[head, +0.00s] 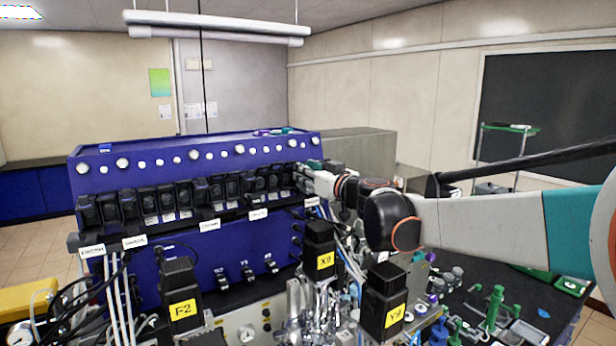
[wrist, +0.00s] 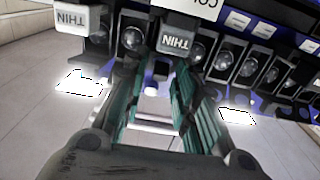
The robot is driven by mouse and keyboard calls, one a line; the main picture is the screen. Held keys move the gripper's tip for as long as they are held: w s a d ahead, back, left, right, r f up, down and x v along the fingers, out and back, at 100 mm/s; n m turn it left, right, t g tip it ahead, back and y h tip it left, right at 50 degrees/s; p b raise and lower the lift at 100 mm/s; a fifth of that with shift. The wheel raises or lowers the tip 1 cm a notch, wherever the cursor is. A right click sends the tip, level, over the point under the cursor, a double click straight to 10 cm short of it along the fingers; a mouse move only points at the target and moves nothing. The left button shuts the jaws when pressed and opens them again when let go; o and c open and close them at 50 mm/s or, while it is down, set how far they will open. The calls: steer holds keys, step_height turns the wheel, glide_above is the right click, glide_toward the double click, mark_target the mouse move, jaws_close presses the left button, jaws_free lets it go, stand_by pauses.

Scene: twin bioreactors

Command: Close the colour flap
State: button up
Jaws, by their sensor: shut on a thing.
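The blue bioreactor panel (head: 200,160) carries a row of black flaps (head: 180,195) along its front. My gripper (head: 306,180) is at the right end of this row, and its fingertips are small and partly hidden there. In the wrist view my gripper (wrist: 157,75) shows two green-padded fingers reaching up to the underside of the row. A black flap with a light label reading THIN (wrist: 175,38) is at the fingertips. My gripper is shut on a flap, but the exact contact is unclear. The colour flap cannot be singled out by a full label.
Another THIN-labelled flap (wrist: 77,20) is to the left in the wrist view. A dark bench (head: 480,300) with small parts is at the right.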

steer(key=o, duration=0.7)
steer(key=shift+s, duration=0.1)
steer(key=v, duration=1.2)
